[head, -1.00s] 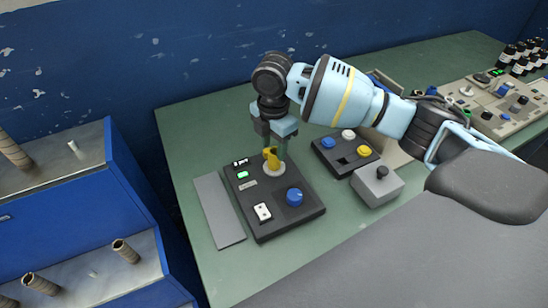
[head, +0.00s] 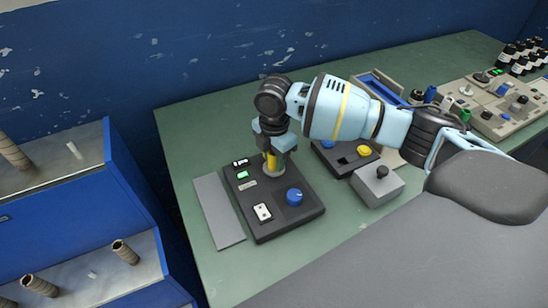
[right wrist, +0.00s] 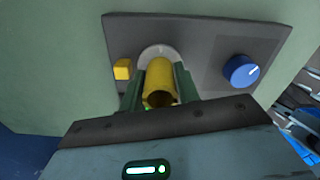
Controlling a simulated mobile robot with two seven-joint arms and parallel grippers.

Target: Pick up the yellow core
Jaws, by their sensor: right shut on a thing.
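The yellow core (head: 270,161) stands upright on a pale round holder (head: 274,171) at the back of a black control panel. My right gripper (head: 271,158) comes down over it from above and is shut on it. In the right wrist view the yellow core (right wrist: 160,84) sits between the two green fingers (right wrist: 159,90), with its hollow end facing the camera. Its lower end is still at the pale holder (right wrist: 158,53). My left gripper does not show.
The black panel (head: 273,215) carries a blue knob (head: 295,197) and a white switch. A button box (head: 345,158) and a grey joystick box (head: 378,187) stand to its right. A grey plate (head: 219,210) lies left. Brown cores stand on the blue rack (head: 85,160).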

